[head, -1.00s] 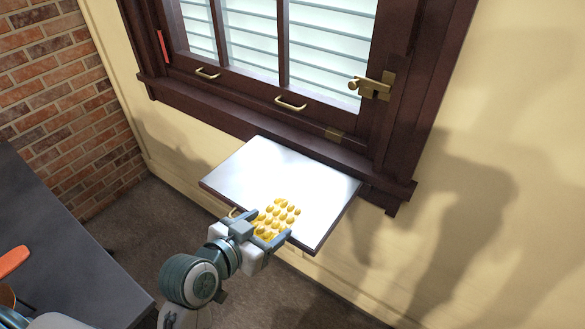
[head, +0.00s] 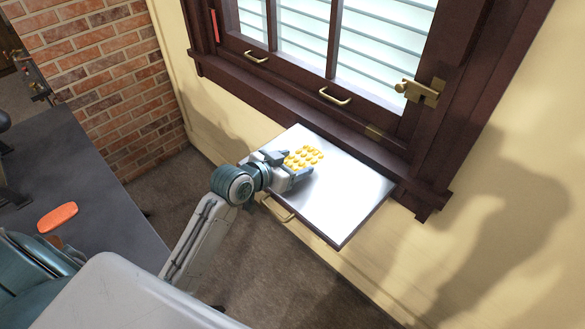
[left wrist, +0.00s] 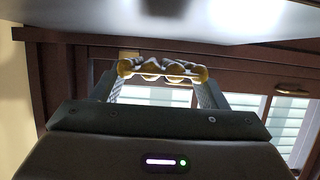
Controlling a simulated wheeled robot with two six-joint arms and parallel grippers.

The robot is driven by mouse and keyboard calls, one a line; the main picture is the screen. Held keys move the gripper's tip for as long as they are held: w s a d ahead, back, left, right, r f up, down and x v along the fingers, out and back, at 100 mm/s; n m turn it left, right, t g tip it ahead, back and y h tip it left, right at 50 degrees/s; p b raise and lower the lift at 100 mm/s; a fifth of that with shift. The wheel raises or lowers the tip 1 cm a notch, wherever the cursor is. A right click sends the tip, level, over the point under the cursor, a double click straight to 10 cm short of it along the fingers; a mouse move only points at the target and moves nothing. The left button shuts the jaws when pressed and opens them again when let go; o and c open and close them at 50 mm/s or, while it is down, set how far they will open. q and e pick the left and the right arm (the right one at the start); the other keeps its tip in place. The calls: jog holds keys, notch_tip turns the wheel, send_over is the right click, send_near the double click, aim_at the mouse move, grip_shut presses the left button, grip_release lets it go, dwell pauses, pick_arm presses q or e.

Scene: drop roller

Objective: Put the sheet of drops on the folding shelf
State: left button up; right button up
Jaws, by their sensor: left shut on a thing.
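The sheet of drops (head: 304,157), a small patch of yellow-orange drops, is in the jaws of my left gripper (head: 296,164). It is over the left part of the white folding shelf (head: 342,196), which stands out flat below the window. The left wrist view shows the sheet edge-on (left wrist: 162,70) between the two fingers, with the shelf (left wrist: 130,18) close by and a narrow gap seeming to part them. I cannot tell for certain whether the sheet touches the shelf. My right gripper is not in view.
The dark wooden window frame (head: 300,105) has brass handles and a latch (head: 418,92) behind the shelf. A dark table (head: 75,170) with an orange object (head: 57,217) is at the left. The right part of the shelf is clear.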

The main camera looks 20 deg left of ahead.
pick_arm(q)
notch_tip(320, 180, down, 3)
jog(key=shift+r+p, duration=0.1)
jog(key=shift+p, duration=0.4)
jog(key=shift+f, duration=0.35)
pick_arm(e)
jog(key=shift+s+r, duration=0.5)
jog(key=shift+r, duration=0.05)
pick_arm(q)
jog(key=shift+f, duration=0.15)
jog(key=o, duration=1.1)
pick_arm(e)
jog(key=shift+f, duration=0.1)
